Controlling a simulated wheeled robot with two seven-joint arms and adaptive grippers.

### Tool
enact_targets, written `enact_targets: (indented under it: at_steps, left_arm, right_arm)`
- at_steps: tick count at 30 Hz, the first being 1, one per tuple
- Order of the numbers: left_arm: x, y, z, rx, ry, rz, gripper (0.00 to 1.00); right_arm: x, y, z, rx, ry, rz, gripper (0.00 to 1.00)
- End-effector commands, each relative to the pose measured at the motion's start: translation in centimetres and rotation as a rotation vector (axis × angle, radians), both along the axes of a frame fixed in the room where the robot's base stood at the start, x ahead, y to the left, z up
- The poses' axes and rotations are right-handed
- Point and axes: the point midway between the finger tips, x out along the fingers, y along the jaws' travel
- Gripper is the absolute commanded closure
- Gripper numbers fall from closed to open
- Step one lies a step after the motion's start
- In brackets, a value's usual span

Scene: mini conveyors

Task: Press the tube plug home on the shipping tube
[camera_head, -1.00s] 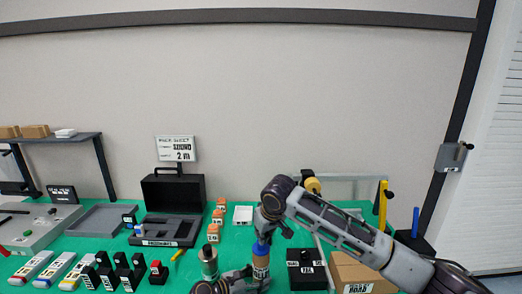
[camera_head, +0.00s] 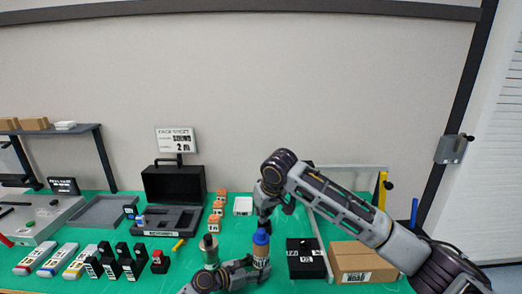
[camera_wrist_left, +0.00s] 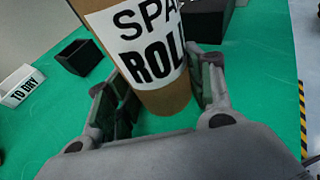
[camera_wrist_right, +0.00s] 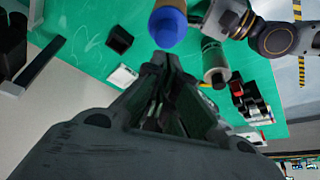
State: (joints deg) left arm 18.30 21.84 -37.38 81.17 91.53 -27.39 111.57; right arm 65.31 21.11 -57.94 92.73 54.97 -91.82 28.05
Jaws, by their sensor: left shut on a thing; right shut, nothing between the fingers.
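The brown shipping tube (camera_head: 260,262) stands upright; its label, partly cut off, reads "SPA… ROLL" in the left wrist view (camera_wrist_left: 165,98). My left gripper (camera_head: 250,275) is shut around the tube, one finger on each side (camera_wrist_left: 160,85). The blue tube plug (camera_head: 261,237) is at the tube's top, its blue part showing above the cardboard; it also shows in the right wrist view (camera_wrist_right: 168,28). How deep it sits is unclear. My right gripper (camera_head: 265,222) is shut and empty, fingertips just above the plug; no contact is visible.
A beige-and-green roll (camera_head: 209,252) stands just left of the tube. A black labelled box (camera_head: 305,258) and a cardboard box (camera_head: 362,262) are to the right. Small orange-topped items (camera_head: 217,208) and a black case (camera_head: 173,185) lie behind. Green mat is clear between.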

Motion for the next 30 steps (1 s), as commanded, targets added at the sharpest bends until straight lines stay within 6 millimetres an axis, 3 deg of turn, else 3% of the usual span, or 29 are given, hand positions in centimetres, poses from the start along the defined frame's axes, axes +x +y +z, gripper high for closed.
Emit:
enact_targets:
  at_steps: [13, 26, 27, 30]
  left_arm:
    - [-0.1, 0.0, -0.2, 0.002, 0.001, 0.000, 0.61]
    - [-0.1, 0.0, -0.2, 0.002, 0.001, 0.000, 0.61]
    - [0.0, 0.0, -0.1, 0.002, 0.001, 0.000, 0.42]
    - [0.0, 0.0, -0.1, 0.002, 0.001, 0.000, 0.29]
  right_arm:
    - [0.0, 0.0, 2.0, -0.001, 0.000, 0.000, 1.00]
    - [0.0, 0.0, 2.1, 0.000, 0.000, 0.000, 1.00]
    - [0.0, 0.0, 2.1, 0.000, 0.000, 0.000, 1.00]
    - [0.0, 0.0, 2.1, 0.000, 0.000, 0.000, 1.00]
